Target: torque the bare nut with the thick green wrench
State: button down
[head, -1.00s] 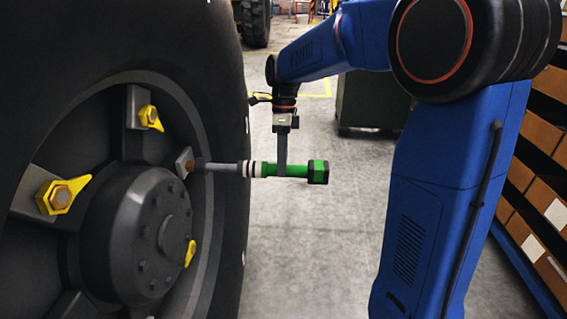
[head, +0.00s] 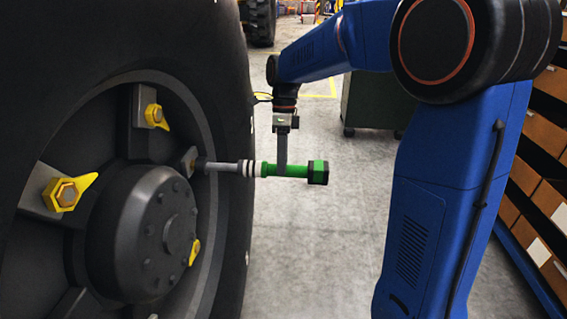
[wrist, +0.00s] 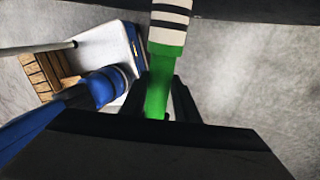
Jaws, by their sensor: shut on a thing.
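The thick green wrench (head: 297,170) has a dark end cap, white-and-black bands and a long grey shaft pointing left at the wheel. My gripper (head: 283,166) is shut on its green body and holds it level. In the wrist view the wrench (wrist: 165,52) runs up between the dark fingers (wrist: 160,100). The bare nut (head: 193,164), without a yellow pointer, is on the right side of the wheel hub. The shaft's tip reaches it and partly hides it. I cannot tell whether the tip is seated over the nut.
The big dark wheel (head: 215,70) fills the left side. Other nuts, such as the near left one (head: 66,193) and the upper one (head: 155,115), carry yellow pointers. Shelves with cardboard boxes (head: 530,150) stand at right. A dark green cabinet (head: 372,103) stands behind. Floor between is clear.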

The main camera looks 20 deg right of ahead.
jog(key=shift+w+a, duration=0.35)
jog(key=shift+a, duration=0.5)
dwell(1.6)
jog(key=shift+d, duration=0.15)
jog(key=shift+s+d, duration=0.5)
jog(key=shift+d, duration=0.6)
jog(key=shift+s+d, duration=0.45)
jog(key=shift+d, duration=0.65)
jog(key=shift+s+d, duration=0.5)
jog(key=shift+d, duration=0.6)
